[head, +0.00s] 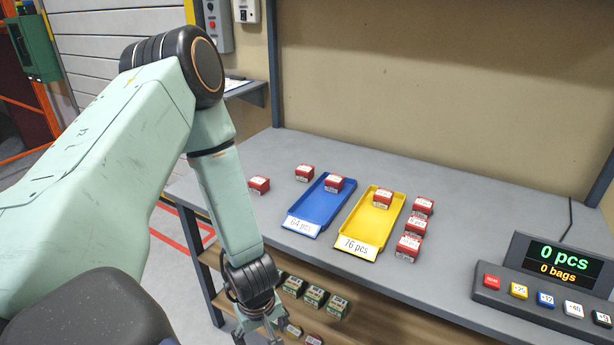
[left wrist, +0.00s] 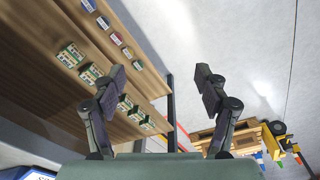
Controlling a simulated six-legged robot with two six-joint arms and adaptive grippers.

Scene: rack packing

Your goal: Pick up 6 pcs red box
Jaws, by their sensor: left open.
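Several small red boxes stand on the grey table in the head view. One red box (head: 259,185) is at the left edge, and another red box (head: 305,172) is behind it. One red box (head: 334,184) is in the blue tray (head: 312,213). One red box (head: 382,198) is in the yellow tray (head: 367,228). A row of red boxes (head: 416,226) stands right of the yellow tray. My left gripper (head: 268,330) hangs low in front of the table, below its top. In the left wrist view the left gripper (left wrist: 165,90) is open and empty. My right gripper is not seen.
Green-and-white boxes (head: 314,297) stand on the wooden shelf (head: 380,320) under the table. A counter display (head: 560,262) reads 0 pcs and 0 bags, with a button panel (head: 535,300) in front. The table's middle right is clear. A wooden pallet (left wrist: 245,138) shows in the left wrist view.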

